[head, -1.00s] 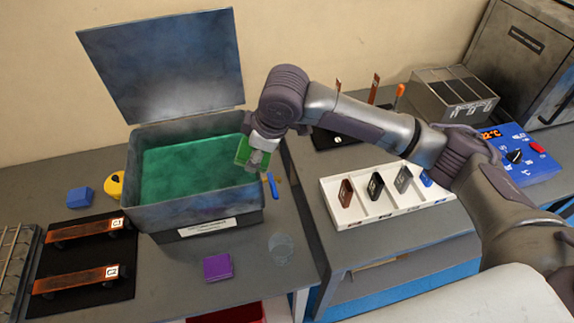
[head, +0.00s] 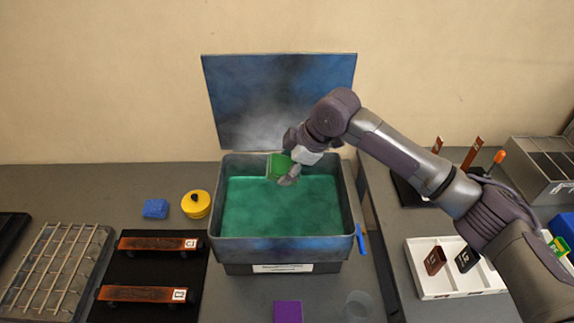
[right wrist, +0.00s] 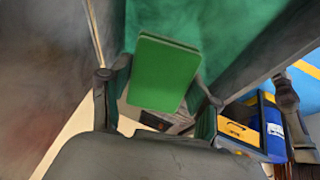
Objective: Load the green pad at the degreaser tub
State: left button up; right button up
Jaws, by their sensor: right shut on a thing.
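The green pad (head: 279,166) is held in my right gripper (head: 290,175), which is shut on it above the far part of the degreaser tub (head: 215,222). In the right wrist view the pad (right wrist: 163,74) stands between the two fingers of my right gripper (right wrist: 160,90). The tub holds green liquid (head: 260,212), and its lid (head: 280,95) stands open at the back. The head view does not clearly show whether the pad touches the liquid. My left gripper is not in view.
Left of the tub are a yellow round container (head: 196,205), a blue block (head: 156,209), a wire rack (head: 55,270) and two copper bars on a black mat (head: 125,275). A purple pad (head: 288,311) and a clear cup (head: 359,305) lie in front. A white tray (head: 440,292) stands right.

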notch_tip(320, 180, down, 3)
jog(key=b, duration=0.2)
jog(key=shift+a+f+b, duration=0.1)
jog(key=shift+b, duration=0.2)
jog(key=shift+f, duration=0.25)
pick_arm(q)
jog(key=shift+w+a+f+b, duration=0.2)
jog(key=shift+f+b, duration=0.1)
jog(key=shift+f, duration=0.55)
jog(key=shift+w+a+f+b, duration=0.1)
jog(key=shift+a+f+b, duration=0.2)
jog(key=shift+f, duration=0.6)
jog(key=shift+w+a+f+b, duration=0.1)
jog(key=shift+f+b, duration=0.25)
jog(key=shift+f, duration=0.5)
pick_arm(e)
jog(key=shift+f, duration=2.65)
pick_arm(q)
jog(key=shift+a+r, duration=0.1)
pick_arm(e)
jog(key=shift+r, duration=0.1)
pick_arm(q)
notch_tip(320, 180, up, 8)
jog(key=p, duration=0.8)
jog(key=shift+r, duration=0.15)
pick_arm(e)
notch_tip(320, 180, up, 9)
jog(key=shift+f, duration=0.1)
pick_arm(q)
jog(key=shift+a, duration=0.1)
